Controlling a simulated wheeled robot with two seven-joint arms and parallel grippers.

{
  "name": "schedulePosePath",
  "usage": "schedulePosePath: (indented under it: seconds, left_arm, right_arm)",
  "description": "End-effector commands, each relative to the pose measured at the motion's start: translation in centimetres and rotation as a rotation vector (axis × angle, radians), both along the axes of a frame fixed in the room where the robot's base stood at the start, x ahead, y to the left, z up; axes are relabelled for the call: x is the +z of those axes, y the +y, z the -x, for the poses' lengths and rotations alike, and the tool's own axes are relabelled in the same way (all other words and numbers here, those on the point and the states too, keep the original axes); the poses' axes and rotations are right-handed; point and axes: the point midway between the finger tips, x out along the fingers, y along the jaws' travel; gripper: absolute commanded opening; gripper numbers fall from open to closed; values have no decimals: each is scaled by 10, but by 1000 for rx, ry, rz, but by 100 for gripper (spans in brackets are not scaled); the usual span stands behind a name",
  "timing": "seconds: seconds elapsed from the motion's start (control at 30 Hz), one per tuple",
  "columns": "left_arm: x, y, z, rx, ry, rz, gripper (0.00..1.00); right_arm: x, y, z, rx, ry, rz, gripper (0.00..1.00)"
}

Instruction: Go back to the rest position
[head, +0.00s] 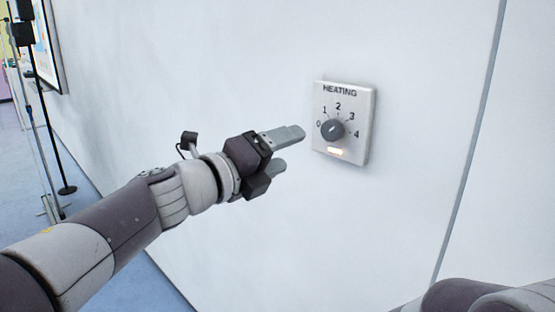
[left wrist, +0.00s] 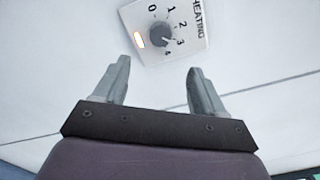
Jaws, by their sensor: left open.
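My left gripper (head: 291,150) is open and empty, reaching toward the white wall. In the left wrist view its two fingers (left wrist: 160,82) stand apart with nothing between them. A white heating panel (head: 355,98) is on the wall just right of the fingertips, apart from them. It has a dark round knob (head: 332,130), a scale from 0 to 4 and a glowing orange light (head: 335,151). The knob also shows in the left wrist view (left wrist: 161,36), beyond the fingers. Part of my right arm shows at the lower right; its gripper is out of view.
The white wall (head: 230,60) fills most of the view, with a grey vertical seam (head: 468,150) right of the panel. Black stands (head: 48,110) and a framed board (head: 48,45) are at the far left. Blue floor (head: 135,285) shows at the lower left.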

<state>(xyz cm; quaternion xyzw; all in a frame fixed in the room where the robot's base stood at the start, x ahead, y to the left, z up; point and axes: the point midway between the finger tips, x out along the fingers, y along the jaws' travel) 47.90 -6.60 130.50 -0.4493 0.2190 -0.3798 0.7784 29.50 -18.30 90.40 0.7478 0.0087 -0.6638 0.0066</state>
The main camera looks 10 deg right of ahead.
Motion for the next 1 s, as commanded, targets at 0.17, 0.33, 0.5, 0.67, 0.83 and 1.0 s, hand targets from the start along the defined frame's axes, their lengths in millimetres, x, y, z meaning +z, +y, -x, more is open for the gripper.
schedulePosePath:
  seconds: [0.17,0.33,0.5,0.67,0.83,1.0]
  left_arm:
    - [0,7,6,-1,1,0,71]
    - [0,7,6,-1,1,0,71]
    - [-12,27,-15,142,194,150,71]
    - [-119,109,-39,641,812,582,71]
    - [-249,195,31,1276,1359,959,71]
    - [-312,231,141,1813,1675,1188,71]
  right_arm:
    - [-1,0,0,0,0,0,43]
    - [-1,0,0,0,0,0,43]
    - [-1,0,0,0,0,0,43]
    - [13,0,0,0,0,0,43]
    - [39,0,0,0,0,0,43]
    - [65,0,0,0,0,0,43]
